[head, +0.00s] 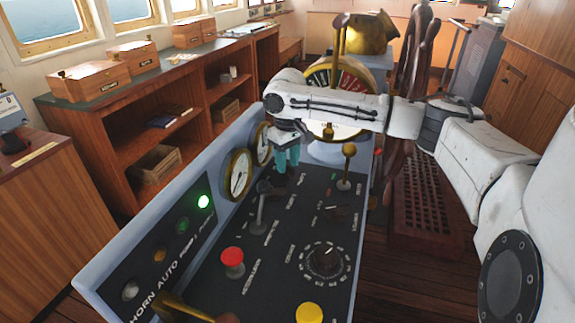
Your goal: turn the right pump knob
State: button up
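The control console (205,285) has a dark sloped top with several controls, and its small labels are too small to read surely. A large black round knob (327,262) with a ring of marks sits near the front. A small dark pointer-like control (338,210) sits behind it on the right. Another dark control (266,186) is near the grey lever. I cannot tell which of them is the right pump knob. My gripper (286,158) points down with teal fingers over the far part of the console. The gap between its fingers is not clear, and the panel under it is partly hidden.
A grey lever (258,215), a brass-topped lever (346,167), a red button (232,258) and a yellow button (309,312) stand up from the console. Brass gauges (238,174) line its left side. A brass telegraph (338,75) stands behind my arm.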

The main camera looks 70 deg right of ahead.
jog(key=shift+f, duration=0.9)
grip_shut()
